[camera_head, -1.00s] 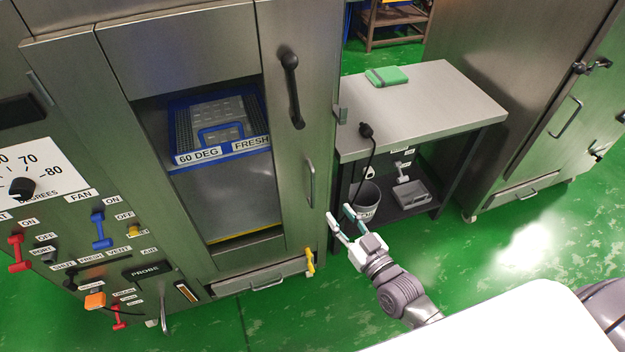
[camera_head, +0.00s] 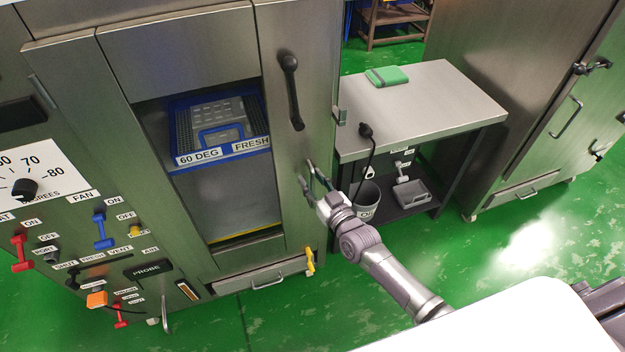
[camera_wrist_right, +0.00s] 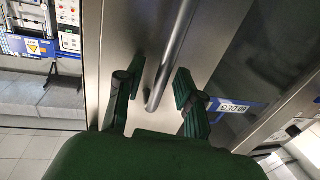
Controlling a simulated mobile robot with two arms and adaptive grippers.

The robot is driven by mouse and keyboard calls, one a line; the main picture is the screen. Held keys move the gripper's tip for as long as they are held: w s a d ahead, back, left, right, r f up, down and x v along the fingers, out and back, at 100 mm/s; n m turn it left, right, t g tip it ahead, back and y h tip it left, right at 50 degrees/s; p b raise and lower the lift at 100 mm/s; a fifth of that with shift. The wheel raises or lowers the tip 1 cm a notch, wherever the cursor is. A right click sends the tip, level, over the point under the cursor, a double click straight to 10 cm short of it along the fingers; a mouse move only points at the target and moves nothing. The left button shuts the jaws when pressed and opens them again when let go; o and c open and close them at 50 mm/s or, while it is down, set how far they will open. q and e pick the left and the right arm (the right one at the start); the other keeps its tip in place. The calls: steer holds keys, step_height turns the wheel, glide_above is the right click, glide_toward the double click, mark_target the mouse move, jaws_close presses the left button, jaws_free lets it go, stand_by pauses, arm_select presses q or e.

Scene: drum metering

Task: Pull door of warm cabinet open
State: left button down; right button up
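The warm cabinet's steel door (camera_head: 320,100) is closed, with a window showing a blue tray (camera_head: 220,120) labelled "60 DEG FRESH". A black lever handle (camera_head: 291,88) is on the door's upper right. My right gripper (camera_head: 312,178) is at the vertical bar handle low on the door's right side and largely hides it in the head view. In the right wrist view the bar handle (camera_wrist_right: 173,55) runs between the two open fingers (camera_wrist_right: 155,88), with gaps visible on both sides. My left gripper is not in view.
A steel side table (camera_head: 425,98) stands right of the cabinet with a green item (camera_head: 387,76) on top and a grey bucket (camera_head: 366,200) below. A control panel with switches (camera_head: 100,230) is at left. Green floor (camera_head: 480,270) is open in front of the table.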

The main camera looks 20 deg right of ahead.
jaws_close()
steer(key=shift+s, duration=0.1)
